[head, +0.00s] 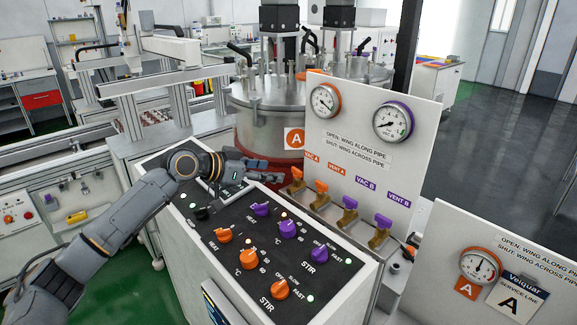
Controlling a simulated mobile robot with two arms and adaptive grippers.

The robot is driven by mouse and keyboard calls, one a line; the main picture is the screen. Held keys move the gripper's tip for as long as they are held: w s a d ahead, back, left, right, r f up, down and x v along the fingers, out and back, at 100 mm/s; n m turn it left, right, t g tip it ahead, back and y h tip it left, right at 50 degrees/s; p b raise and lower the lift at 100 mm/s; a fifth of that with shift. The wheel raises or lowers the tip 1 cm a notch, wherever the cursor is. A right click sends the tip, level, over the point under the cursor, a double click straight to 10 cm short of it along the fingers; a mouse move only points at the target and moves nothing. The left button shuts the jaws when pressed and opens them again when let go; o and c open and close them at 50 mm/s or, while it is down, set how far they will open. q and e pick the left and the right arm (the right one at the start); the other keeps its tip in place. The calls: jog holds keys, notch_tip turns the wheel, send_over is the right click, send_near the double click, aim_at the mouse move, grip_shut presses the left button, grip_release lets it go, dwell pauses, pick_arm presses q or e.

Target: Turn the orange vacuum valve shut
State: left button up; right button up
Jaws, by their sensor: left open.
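The orange vacuum valve (297,174) is the leftmost of a row of small valves at the foot of the white gauge panel, under the label VAC A. Its orange wing sits on a brass body; it is too small to tell surely whether the wing lies along or across the pipe. My left gripper (268,171) is open and empty, over the far edge of the black control panel. Its fingers point right, toward the orange vacuum valve, with a small gap between them and it. My right gripper is not in view.
The orange VENT A valve (321,187) stands close beside, then the purple VAC B valve (350,203) and purple VENT B valve (383,221). The black control panel (207,222) carries several orange and purple knobs. A steel vessel (262,115) stands behind. The gauge panel (352,150) rises behind the valves.

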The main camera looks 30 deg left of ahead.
aim_at(295, 172)
pick_arm(q)
jog(key=p+x, duration=0.2)
jog(key=x, duration=0.4)
jog(key=shift+w, duration=0.2)
jog(key=shift+w+d+f, duration=0.3)
jog(key=shift+w+f, duration=0.05)
jog(key=shift+w, duration=0.2)
